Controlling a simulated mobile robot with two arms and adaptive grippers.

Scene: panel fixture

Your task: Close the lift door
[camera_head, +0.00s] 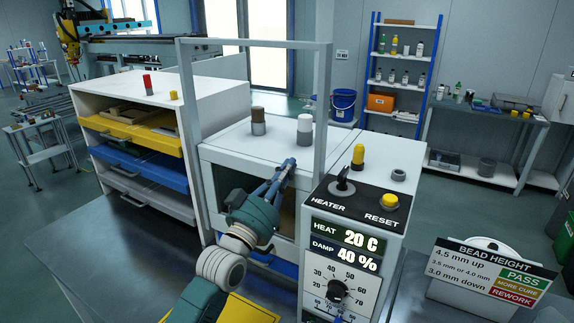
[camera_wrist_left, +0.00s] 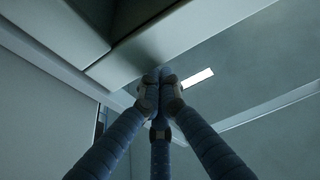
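The lift door appears to be the pale panel (camera_head: 235,162) across the upper front of the white chamber, between the posts of a tall grey frame (camera_head: 187,100). Below it the chamber front is open and dark inside, partly hidden by my left arm. My left gripper (camera_head: 289,164) is at the right part of this panel, near its lower edge. In the left wrist view, the blue-grey fingers (camera_wrist_left: 160,76) come together at their tips, just under a pale panel edge (camera_wrist_left: 180,40). Nothing shows between them. I cannot tell whether they touch the panel. My right gripper is not in view.
A control box (camera_head: 345,240) with knobs and a display stands close to the right of my left gripper. A drawer cabinet (camera_head: 150,95) with yellow, blue and white drawers stands to the left. Bottle-like items (camera_head: 304,130) stand on the chamber top. A bead-height sign (camera_head: 490,270) is at right.

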